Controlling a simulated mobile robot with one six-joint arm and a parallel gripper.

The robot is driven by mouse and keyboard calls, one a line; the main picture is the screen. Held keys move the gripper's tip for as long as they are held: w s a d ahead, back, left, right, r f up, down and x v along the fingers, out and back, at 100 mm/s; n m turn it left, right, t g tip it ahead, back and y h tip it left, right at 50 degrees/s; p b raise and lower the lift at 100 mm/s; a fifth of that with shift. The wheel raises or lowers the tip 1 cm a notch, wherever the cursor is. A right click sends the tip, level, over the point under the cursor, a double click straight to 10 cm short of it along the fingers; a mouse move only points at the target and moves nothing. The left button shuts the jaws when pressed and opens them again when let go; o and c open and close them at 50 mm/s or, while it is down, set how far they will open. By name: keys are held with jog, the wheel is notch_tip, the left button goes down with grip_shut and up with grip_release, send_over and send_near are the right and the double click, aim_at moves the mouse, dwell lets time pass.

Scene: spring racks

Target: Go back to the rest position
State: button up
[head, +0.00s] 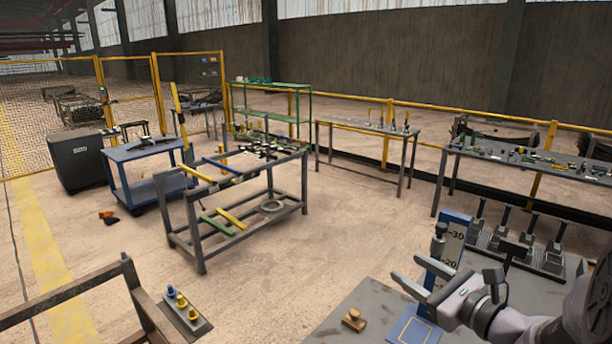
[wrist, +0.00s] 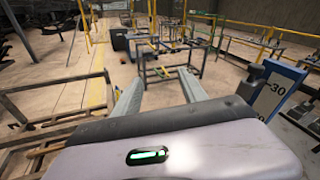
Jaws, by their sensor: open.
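My gripper (head: 418,277) is at the lower right of the head view, above the grey tabletop (head: 352,296). Its two fingers are apart with nothing between them. In the wrist view my gripper (wrist: 160,100) points out over the floor toward the work frames, and its fingers are also spread and empty. A small brown wooden piece (head: 354,319) lies on the tabletop, and a blue outlined mat (head: 410,331) is below the gripper.
A rack with several dark spring units (head: 520,244) stands right of the gauge board. A small tray (head: 184,312) with yellow and blue knobs is at lower left. A metal work frame (head: 240,190) and a blue cart (head: 145,165) stand farther off. Open floor lies between.

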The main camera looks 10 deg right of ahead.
jog(key=s+a+f+n+g+y+b, duration=0.25)
jog(key=a+n, duration=0.25)
jog(key=a, duration=0.3)
jog(key=s+a+f+n+g+y+b, duration=0.1)
jog(key=s+a+n+g, duration=0.3)
jog(key=a, duration=0.4)
jog(key=s+a+f+n+g+h+b, duration=0.1)
jog(key=s+f+n+h+b, duration=0.2)
jog(key=s+f+n, duration=0.2)
jog(key=s+a+f+n+g+h+b, duration=0.2)
jog(key=s+f+n+h+b, duration=0.2)
jog(key=s+n, duration=0.6)
jog(key=shift+s+f+n, duration=0.35)
jog(key=shift+s+n, duration=0.05)
jog(key=shift+s, duration=0.45)
jog(key=shift+h, duration=0.25)
